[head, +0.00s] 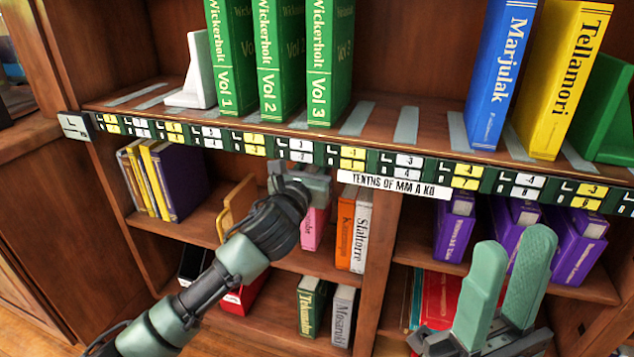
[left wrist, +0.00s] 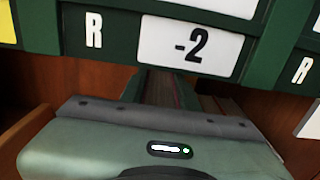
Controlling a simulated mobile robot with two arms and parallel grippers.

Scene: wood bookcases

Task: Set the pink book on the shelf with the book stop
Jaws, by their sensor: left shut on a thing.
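The pink book (head: 314,228) stands upright on the lower shelf, its upper part hidden by my left gripper. My left gripper (head: 312,182) is shut on it, just below the label strip. A white book stop (head: 196,75) stands left of the green volumes on the upper shelf (head: 395,128). A green book stop (head: 606,108) stands at its right end. A tan stop-like piece (head: 237,205) stands on the lower shelf. My right gripper (head: 513,240) is open and empty at lower right.
Green volumes (head: 275,65), a blue book (head: 500,75) and a yellow book (head: 563,80) stand on the upper shelf, with a free gap between green and blue. The label strip (head: 330,157) runs along its edge. An orange book (head: 345,225) stands right of the pink one.

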